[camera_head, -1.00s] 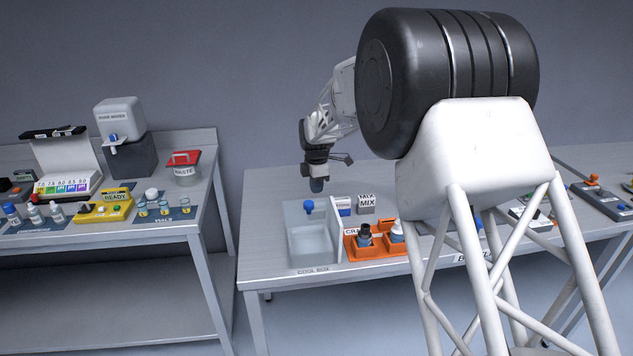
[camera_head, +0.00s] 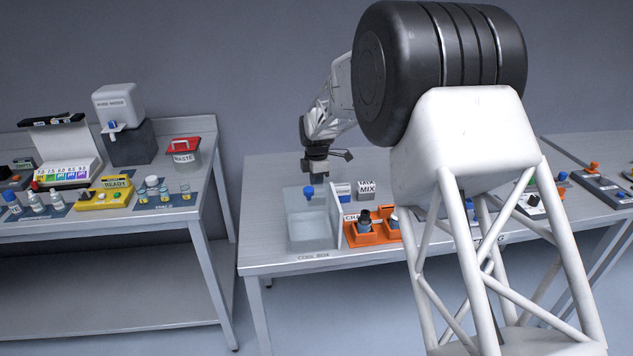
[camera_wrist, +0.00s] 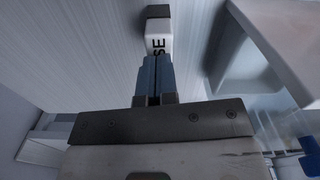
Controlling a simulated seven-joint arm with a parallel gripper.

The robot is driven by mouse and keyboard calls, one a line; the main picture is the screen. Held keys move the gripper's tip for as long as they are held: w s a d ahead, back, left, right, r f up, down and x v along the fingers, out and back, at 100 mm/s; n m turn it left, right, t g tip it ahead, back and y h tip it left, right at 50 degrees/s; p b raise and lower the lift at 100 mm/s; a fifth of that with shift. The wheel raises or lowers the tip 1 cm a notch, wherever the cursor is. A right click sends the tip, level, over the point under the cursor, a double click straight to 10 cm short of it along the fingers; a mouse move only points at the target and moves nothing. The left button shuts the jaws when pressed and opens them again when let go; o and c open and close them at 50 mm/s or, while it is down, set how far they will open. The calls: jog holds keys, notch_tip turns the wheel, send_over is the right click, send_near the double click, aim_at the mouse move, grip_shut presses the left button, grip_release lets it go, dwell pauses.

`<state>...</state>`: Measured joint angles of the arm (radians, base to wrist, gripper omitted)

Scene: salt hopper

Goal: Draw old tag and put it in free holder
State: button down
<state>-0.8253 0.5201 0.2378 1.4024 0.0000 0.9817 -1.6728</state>
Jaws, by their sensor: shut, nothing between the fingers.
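My gripper (camera_head: 316,178) is low over the right-hand table, at the back of the clear cool box (camera_head: 312,232). In the wrist view its blue fingers (camera_wrist: 158,62) are together and empty. Just beyond the fingertips is a small white block (camera_wrist: 158,38) with a dark end and black letters reading "SE"; the fingers cover part of it. I cannot tell whether they touch it. I cannot make out the old tag or a free holder in either view.
The cool box wall (camera_wrist: 275,45) and a blue knob (camera_wrist: 310,150) are close on the right in the wrist view. An orange crate (camera_head: 370,238) and a MIX block (camera_head: 366,188) stand right of the cool box. Bare tabletop (camera_wrist: 70,50) lies left of the fingers.

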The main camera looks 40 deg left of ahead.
jog(key=shift+r, duration=1.5)
notch_tip(320, 180, up, 8)
jog(key=c, duration=1.8)
grip_release()
jog(key=shift+f, duration=0.1)
jog(key=shift+o, duration=1.2)
jog(key=shift+f, duration=0.1)
jog(key=shift+o, duration=1.1)
jog(key=shift+f, duration=0.3)
jog(key=o, duration=0.5)
jog(key=shift+m, duration=0.8)
jog(key=shift+f, duration=2.25)
jog(key=shift+c, duration=0.2)
jog(key=shift+f, duration=0.15)
